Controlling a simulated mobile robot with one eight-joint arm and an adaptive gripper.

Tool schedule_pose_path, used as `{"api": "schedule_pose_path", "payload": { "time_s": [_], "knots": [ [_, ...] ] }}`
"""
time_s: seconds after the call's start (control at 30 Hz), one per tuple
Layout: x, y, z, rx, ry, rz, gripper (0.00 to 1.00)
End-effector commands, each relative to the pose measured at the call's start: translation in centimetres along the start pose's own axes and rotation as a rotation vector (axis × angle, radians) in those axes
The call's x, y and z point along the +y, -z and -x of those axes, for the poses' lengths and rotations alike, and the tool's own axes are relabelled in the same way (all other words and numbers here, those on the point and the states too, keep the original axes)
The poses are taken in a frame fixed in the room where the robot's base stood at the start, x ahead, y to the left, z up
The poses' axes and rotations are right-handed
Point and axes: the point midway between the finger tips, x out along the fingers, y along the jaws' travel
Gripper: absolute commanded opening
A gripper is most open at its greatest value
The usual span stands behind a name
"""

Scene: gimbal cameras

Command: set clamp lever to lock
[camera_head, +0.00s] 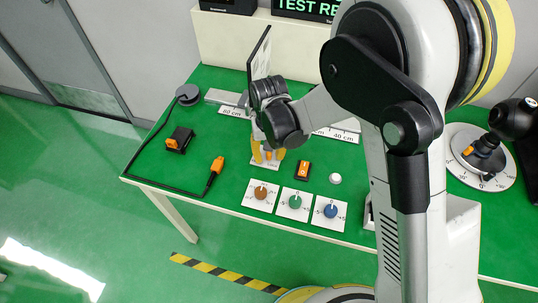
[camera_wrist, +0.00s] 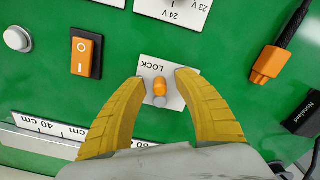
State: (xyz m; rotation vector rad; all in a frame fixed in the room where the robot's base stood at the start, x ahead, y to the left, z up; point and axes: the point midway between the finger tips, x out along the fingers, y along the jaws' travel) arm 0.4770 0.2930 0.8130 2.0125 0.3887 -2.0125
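The clamp lever (camera_wrist: 159,86) is a short orange handle on a grey pivot, on a white plate (camera_wrist: 150,69) printed LOCK. The print appears upside down in the wrist view, and the handle lies between the pivot and the word. My gripper (camera_wrist: 160,79) is open, its two yellow fingers on either side of the lever, with visible gaps to it. In the head view my gripper (camera_head: 267,156) points down over the plate (camera_head: 262,166) and hides most of the lever. Finger height above the plate is hard to tell.
An orange rocker switch (camera_wrist: 86,54) and a white button (camera_wrist: 17,38) sit to one side. An orange cable connector (camera_wrist: 268,65) and a black block (camera_wrist: 302,113) lie on the other. A ruler (camera_wrist: 45,135) and three knobs (camera_head: 295,202) are also on the green table (camera_head: 215,185).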

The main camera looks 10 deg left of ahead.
Motion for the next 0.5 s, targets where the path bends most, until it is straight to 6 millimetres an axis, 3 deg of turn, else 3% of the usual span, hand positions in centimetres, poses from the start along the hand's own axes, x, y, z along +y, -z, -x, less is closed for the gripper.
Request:
{"api": "schedule_pose_path", "payload": {
  "time_s": [0.03, 0.13, 0.17, 0.37, 0.5],
  "knots": [
    [0.00, 0.00, 0.02, 0.000, 0.000, 0.000, 0.33],
    [0.00, 0.00, 0.02, 0.000, 0.000, 0.000, 0.03],
    [0.00, 0.00, 0.02, 0.000, 0.000, 0.000, 0.00],
    [0.08, 0.00, 0.01, 0.000, 0.000, 0.018, 0.00],
    [0.55, -0.05, -0.05, 0.000, 0.000, 0.137, 0.00]
  ]
}}
